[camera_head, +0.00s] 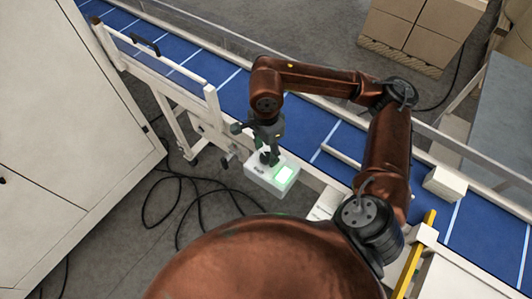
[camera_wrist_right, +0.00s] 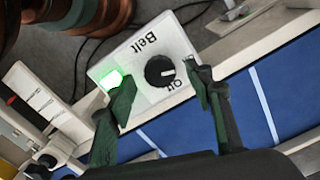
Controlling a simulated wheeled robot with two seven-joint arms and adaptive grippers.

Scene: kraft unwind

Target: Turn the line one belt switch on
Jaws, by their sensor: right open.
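The belt switch is a white box (camera_head: 255,178) on the near side of the conveyor, with a lit green lamp (camera_head: 284,174). In the right wrist view the box (camera_wrist_right: 105,72) reads "Belt" and "Off", upside down. Its round black knob (camera_wrist_right: 158,70) has a pale mark pointing toward the picture's right. The green lamp (camera_wrist_right: 113,82) is partly behind a finger. My right gripper (camera_wrist_right: 161,82) is open, with its fingers on either side of the knob; I cannot tell whether they touch it. In the head view the right gripper (camera_head: 267,146) is just above the box. My left gripper is out of view.
A blue conveyor belt (camera_head: 232,96) runs diagonally behind the switch. A white cabinet (camera_head: 70,110) stands at left, beside a white rail frame (camera_head: 170,88). Black cables (camera_head: 165,195) lie on the floor. Cardboard boxes (camera_head: 415,30) stand at the back. A yellow bar (camera_head: 413,262) is at lower right.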

